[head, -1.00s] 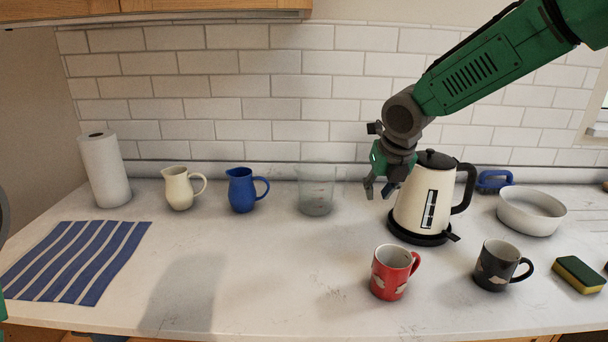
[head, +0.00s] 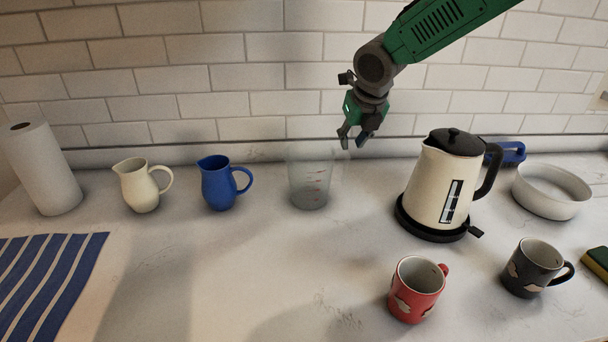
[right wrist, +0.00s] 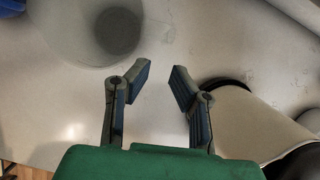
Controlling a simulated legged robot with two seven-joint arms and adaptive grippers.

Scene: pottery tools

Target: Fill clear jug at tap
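The clear jug (head: 309,184) stands upright on the counter near the back wall, with red marks on its side. In the right wrist view the jug (right wrist: 85,30) shows from above at the upper left, ahead of the fingers. My right gripper (head: 352,143) is open and empty, above and just to the right of the jug, apart from it. In the right wrist view its fingers (right wrist: 160,78) are spread with only bare counter between them. No tap is in view. My left gripper is not in view.
The cream kettle (head: 444,185) stands right of the jug. A blue pitcher (head: 217,186) and a cream pitcher (head: 138,187) stand to its left. A red mug (head: 413,291), dark mug (head: 528,270) and white bowl (head: 551,192) are to the right. The front middle counter is clear.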

